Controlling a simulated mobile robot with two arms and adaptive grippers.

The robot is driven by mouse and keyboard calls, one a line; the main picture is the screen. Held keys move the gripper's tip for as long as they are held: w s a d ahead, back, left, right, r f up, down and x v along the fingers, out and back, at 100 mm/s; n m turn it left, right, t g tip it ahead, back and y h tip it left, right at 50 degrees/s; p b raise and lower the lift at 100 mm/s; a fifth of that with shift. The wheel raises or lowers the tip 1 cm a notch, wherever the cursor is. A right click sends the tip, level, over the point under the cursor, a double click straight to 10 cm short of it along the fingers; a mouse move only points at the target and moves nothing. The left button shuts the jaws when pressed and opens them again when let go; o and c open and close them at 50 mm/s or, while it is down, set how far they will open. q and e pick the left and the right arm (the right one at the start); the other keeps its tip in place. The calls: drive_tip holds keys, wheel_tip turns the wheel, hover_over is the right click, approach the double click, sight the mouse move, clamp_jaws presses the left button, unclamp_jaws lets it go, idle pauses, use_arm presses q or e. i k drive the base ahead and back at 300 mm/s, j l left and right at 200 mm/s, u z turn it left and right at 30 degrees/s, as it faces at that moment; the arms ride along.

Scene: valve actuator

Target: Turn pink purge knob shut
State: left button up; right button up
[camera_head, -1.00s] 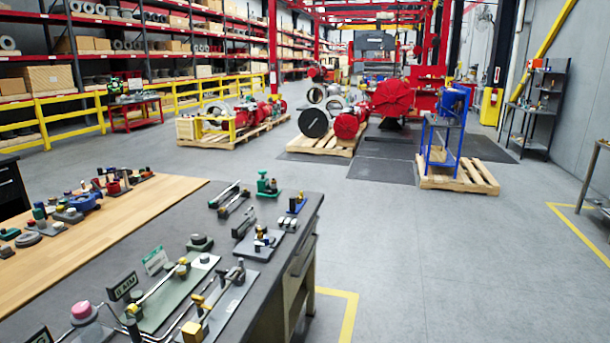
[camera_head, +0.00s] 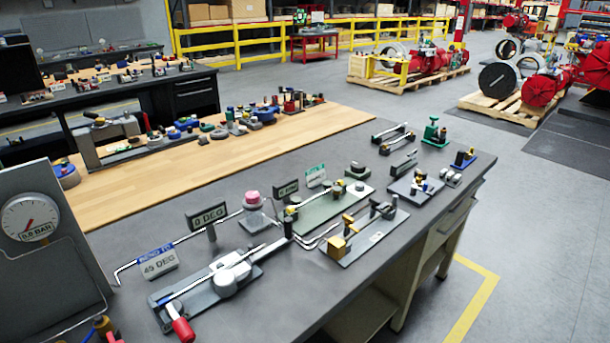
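A pink knob (camera_head: 252,196) sits on top of a grey-white base on the dark grey bench top, near the middle of the head view. It stands beside a green plate (camera_head: 325,208) with brass fittings and thin bent tubing, and right of a sign reading "0 DEG" (camera_head: 207,214). How far the knob is turned cannot be told. Neither of my grippers shows in the view.
A tube bender with a red handle (camera_head: 182,329) lies on the front of the bench (camera_head: 300,302). A gauge panel (camera_head: 40,235) stands at the left. A wooden worktop (camera_head: 140,175) with several fittings lies behind. Open floor (camera_head: 545,230) is at the right.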

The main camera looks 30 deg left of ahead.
sight(252, 197)
drive_tip(key=u, duration=1.35)
